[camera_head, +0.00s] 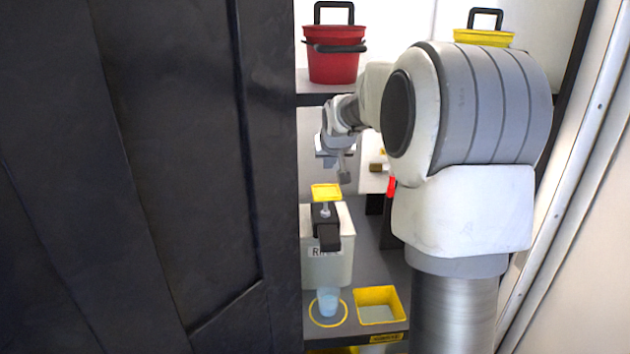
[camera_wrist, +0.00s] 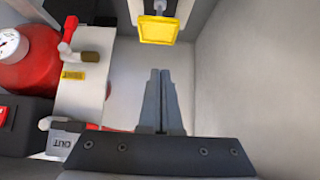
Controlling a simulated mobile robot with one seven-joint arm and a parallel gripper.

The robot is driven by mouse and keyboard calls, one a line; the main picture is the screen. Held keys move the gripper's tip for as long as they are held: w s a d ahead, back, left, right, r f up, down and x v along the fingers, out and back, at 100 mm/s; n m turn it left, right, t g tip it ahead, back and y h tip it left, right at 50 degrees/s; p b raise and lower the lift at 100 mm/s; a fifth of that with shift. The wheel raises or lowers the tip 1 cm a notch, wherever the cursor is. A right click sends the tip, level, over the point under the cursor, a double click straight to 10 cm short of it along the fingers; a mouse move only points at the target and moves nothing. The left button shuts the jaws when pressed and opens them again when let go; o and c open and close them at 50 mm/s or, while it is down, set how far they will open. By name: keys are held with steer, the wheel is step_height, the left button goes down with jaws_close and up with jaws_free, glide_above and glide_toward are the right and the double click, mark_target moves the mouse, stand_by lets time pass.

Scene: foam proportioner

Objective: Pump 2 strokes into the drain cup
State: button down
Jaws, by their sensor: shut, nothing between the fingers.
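The pump has a yellow square head (camera_head: 326,191) on a thin stem above a dark spout block (camera_head: 327,230), mounted on a pale container (camera_head: 326,265) with a partly hidden label. The yellow head also shows at the top of the wrist view (camera_wrist: 158,29). A clear bluish cup (camera_head: 328,300) stands in a yellow ring under the spout; its contents are hard to make out. My gripper (camera_head: 344,178) is above the pump head in the head view, apart from it. In the wrist view my gripper (camera_wrist: 160,73) has its fingers together with nothing between them.
A yellow tray (camera_head: 378,305) sits right of the cup. A red bucket (camera_head: 334,53) and a yellow one (camera_head: 484,38) are on the upper shelf. A red tank with gauge (camera_wrist: 28,60) and red-handled valve (camera_wrist: 69,32) stand left in the wrist view. A dark panel (camera_head: 150,180) blocks the left.

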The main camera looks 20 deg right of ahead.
steer(key=shift+r, duration=0.25)
steer(key=shift+s, duration=0.1)
glide_above(324, 191)
steer(key=s, duration=0.3)
steer(key=f, duration=0.4)
steer(key=a+f, duration=0.1)
steer(key=f, duration=0.2)
steer(key=shift+w+d+f+b, duration=0.1)
steer(key=shift+f+b, duration=0.1)
steer(key=shift+f, duration=0.45)
steer(key=shift+w+f+b, duration=0.1)
steer(key=shift+f+b, duration=0.05)
steer(key=shift+f, duration=1.3)
